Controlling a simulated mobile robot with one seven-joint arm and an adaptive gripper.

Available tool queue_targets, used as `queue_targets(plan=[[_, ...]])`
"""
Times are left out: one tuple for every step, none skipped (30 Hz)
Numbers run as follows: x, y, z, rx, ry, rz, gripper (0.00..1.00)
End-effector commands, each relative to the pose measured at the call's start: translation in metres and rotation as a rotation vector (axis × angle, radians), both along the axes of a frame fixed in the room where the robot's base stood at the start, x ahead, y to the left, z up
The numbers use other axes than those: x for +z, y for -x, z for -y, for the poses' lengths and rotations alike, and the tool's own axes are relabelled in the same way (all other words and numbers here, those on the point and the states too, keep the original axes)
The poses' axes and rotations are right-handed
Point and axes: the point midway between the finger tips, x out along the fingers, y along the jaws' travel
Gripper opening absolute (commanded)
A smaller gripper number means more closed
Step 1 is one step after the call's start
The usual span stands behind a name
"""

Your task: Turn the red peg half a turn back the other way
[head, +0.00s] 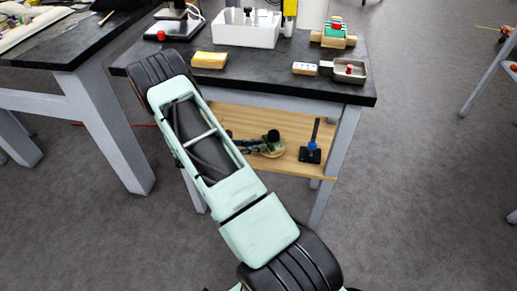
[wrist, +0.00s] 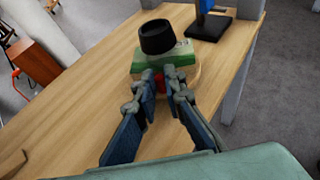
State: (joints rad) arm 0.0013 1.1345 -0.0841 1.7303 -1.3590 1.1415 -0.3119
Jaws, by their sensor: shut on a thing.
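The red peg (wrist: 160,81) shows as a small red patch between my fingertips in the wrist view. My gripper (wrist: 161,90) is shut on it, and the fingers hide most of it, so I cannot tell how far it is turned. Just beyond it is a green block (wrist: 180,62) on a round wooden base, with a black cylinder (wrist: 157,37) on top. In the head view my gripper (head: 244,143) reaches in over the lower wooden shelf from the left, beside the green block (head: 267,150); the peg cannot be made out there.
The wooden shelf (wrist: 80,115) is bare to the left of my fingers. A dark stand with a blue part (head: 311,147) is to the right on it. The black tabletop (head: 270,75) is above, carrying a white bin (head: 245,34), a yellow sponge (head: 209,60) and a metal tray (head: 349,76).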

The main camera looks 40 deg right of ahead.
Motion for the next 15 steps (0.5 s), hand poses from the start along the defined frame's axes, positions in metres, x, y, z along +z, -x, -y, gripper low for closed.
queue_targets(plan=[[-0.002,-0.003,0.0,-0.022,0.001,0.004,0.0],[-0.002,-0.005,0.0,-0.037,0.001,0.005,0.0],[-0.002,-0.005,0.0,-0.056,0.001,0.005,0.0],[-0.002,-0.006,0.001,-0.072,0.0,0.005,0.0],[-0.002,-0.007,0.001,-0.086,0.001,0.004,0.0],[-0.002,-0.008,0.001,-0.106,0.0,0.005,0.0],[-0.003,-0.009,0.002,-0.121,0.001,0.005,0.0],[-0.002,-0.01,0.002,-0.135,0.001,0.004,0.0],[-0.003,-0.011,0.002,-0.154,0.0,0.004,0.0],[-0.003,-0.011,0.003,-0.168,0.0,0.004,0.0],[-0.003,-0.012,0.003,-0.181,0.001,0.004,0.0],[-0.003,-0.013,0.004,-0.2,0.0,0.004,0.0],[-0.003,-0.014,0.004,-0.211,0.0,0.003,0.0],[-0.003,-0.014,0.004,-0.224,0.001,0.002,0.0],[-0.002,-0.015,0.005,-0.239,0.001,0.004,0.0]])
